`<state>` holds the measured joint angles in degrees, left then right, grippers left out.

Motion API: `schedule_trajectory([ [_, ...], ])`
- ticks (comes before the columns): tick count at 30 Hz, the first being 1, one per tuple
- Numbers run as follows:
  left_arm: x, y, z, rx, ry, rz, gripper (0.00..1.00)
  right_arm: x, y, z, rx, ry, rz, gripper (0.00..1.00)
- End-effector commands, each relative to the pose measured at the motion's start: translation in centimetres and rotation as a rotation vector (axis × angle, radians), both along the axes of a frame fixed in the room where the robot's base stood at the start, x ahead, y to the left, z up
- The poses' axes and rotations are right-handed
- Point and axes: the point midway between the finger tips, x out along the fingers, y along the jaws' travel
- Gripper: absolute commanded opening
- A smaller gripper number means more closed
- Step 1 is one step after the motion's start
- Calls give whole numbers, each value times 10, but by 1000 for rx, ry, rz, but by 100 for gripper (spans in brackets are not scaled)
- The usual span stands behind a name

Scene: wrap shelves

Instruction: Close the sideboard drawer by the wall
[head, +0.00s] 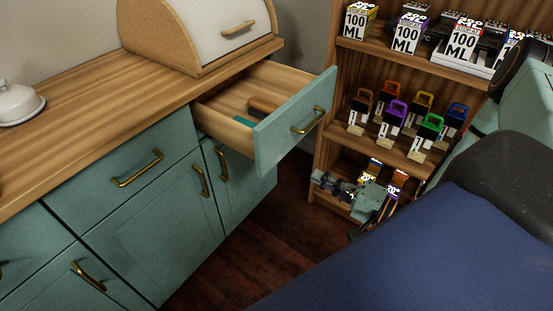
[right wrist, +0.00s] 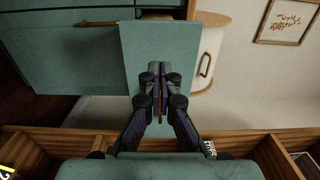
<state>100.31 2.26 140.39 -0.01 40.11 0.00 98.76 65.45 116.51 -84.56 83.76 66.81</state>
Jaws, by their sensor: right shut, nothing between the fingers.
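The sideboard drawer (head: 295,118) stands pulled out at the right end of the teal sideboard (head: 140,215), with a brass handle on its teal front. A brown item (head: 262,105) and a small teal item (head: 242,121) lie inside it. My right gripper (head: 318,178) is below and slightly right of the drawer front in the head view, in front of the lower shelf. In the right wrist view its fingers (right wrist: 158,70) are shut and empty, overlapping a teal panel (right wrist: 135,50) that looks like the drawer front; I cannot tell whether they touch. My left gripper is out of view.
A wooden shelf unit (head: 384,147) with several boxes and coloured-handled packages stands right of the drawer, close to my right arm. A bread box (head: 225,30) and a white lidded dish (head: 18,103) stand on the sideboard top. Dark floor (head: 250,240) lies open before the sideboard.

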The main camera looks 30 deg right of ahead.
Motion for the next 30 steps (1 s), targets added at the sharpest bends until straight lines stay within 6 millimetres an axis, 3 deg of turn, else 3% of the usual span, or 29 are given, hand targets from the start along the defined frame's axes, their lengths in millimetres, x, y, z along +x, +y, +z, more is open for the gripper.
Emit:
schedule_trajectory([
  [16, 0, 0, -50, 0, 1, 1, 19, 90, 43, -3, -6, -2, 9, 0],
  [22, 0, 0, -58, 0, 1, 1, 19, 107, 51, -2, -4, -1, 7, 0],
  [30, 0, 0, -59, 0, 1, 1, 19, 112, 52, -1, -3, 1, 4, 0],
])
